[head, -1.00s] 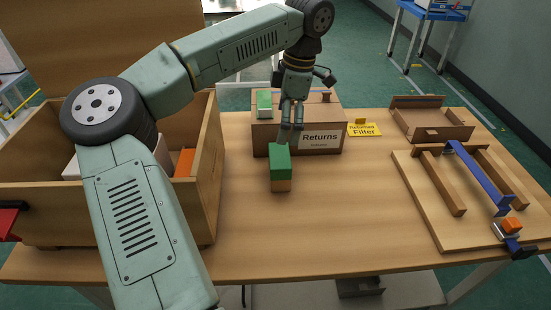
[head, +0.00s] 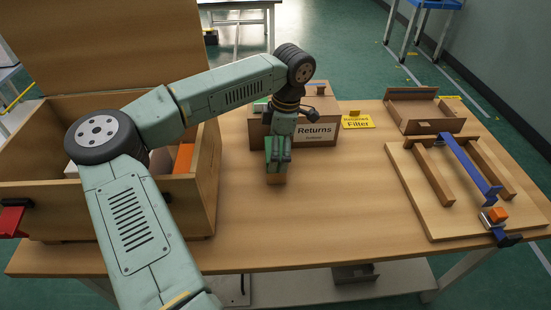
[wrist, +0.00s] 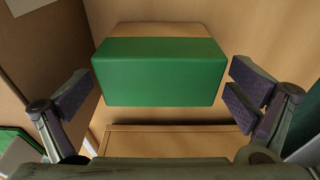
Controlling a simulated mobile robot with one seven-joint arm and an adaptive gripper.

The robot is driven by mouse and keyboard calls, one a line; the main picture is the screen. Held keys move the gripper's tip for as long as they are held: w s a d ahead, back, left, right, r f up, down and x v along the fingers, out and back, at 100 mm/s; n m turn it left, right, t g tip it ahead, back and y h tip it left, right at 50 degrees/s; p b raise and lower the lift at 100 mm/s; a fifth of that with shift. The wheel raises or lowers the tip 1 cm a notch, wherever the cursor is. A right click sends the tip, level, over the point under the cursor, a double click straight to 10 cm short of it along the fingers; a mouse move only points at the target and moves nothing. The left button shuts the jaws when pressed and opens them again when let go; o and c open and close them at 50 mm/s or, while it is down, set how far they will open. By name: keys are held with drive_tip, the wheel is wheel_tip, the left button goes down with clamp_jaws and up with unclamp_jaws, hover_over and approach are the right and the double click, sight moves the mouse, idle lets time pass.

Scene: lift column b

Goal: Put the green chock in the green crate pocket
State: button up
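The green chock (wrist: 160,72) is a block with a green part and a bare wood part. In the wrist view my gripper (wrist: 160,98) is open, with one finger on each side of the chock and a gap at both sides. A large wooden crate (head: 207,185) stands at the left. I cannot make out a green pocket in it.
The crate holds an orange piece (head: 184,157) and a white piece, partly behind my arm. The Returns box (head: 320,142) stands just behind the chock. A yellow Filter sign (head: 357,121), an open tray (head: 425,112) and a fixture board (head: 455,222) lie right.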

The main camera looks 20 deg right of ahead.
drive_tip(key=c, duration=1.3)
wheel_tip(320, 180, up, 10)
drive_tip(key=shift+f+b, duration=0.1)
drive_tip(key=shift+b, duration=1)
drive_tip(key=shift+c, duration=0.2)
